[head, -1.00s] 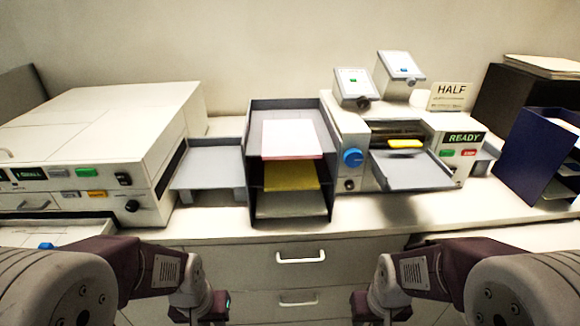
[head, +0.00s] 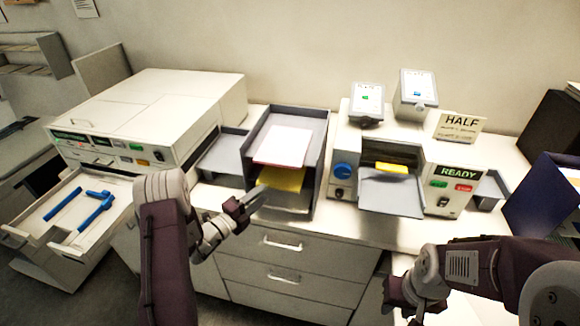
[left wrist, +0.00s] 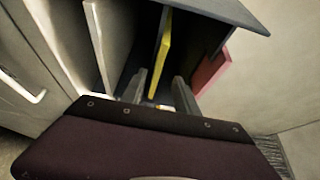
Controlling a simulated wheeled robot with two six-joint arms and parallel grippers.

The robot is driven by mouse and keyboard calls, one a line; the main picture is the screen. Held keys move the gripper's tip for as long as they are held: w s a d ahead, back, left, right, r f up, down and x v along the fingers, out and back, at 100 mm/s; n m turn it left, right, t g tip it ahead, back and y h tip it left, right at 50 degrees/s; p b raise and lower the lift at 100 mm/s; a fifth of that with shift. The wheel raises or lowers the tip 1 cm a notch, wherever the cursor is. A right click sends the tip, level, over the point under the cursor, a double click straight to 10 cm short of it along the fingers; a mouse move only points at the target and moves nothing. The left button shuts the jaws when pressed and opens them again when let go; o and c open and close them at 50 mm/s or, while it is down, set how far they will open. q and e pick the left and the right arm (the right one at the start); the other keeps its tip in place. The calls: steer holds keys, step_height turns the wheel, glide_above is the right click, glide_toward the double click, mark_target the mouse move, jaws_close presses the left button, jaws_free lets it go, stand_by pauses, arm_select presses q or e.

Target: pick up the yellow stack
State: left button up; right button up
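The yellow stack (head: 284,179) lies on the middle shelf of a dark grey tray rack (head: 320,150), its front edge showing. In the left wrist view the yellow stack (left wrist: 161,50) stands edge-on beyond the fingers. My left gripper (head: 254,199) is at the front left of the rack. In the left wrist view my left gripper (left wrist: 158,93) is open, its fingers on either side of the line of the yellow edge. Whether they touch it I cannot tell.
A pink stack with white paper (head: 283,146) lies on the shelf above; a pale stack (left wrist: 110,40) is below. A machine with a READY display (head: 458,170) stands right. At left, an open drawer (head: 35,225) holds blue handles (head: 97,205).

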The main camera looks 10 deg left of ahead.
mark_target(276, 186)
arm_select(q)
steer(key=p+x, duration=0.1)
steer(key=x, duration=0.1)
steer(key=shift+w+d, duration=0.15)
steer(key=shift+w, duration=0.2)
steer(key=shift+w+d, duration=0.2)
steer(key=shift+w, duration=0.05)
steer(key=shift+w+d, duration=0.1)
steer(key=shift+d, duration=0.05)
steer(key=w+d+p, duration=0.2)
steer(key=shift+r+p, duration=0.15)
steer(key=shift+p, duration=0.15)
steer(key=shift+w+d+f, duration=0.15)
steer(key=shift+w, duration=0.3)
steer(key=shift+w+d+f, duration=0.15)
steer(key=shift+w, duration=0.3)
steer(key=shift+w+f, duration=0.1)
steer(key=shift+w, duration=0.1)
steer(key=shift+s, duration=0.1)
jaws_close()
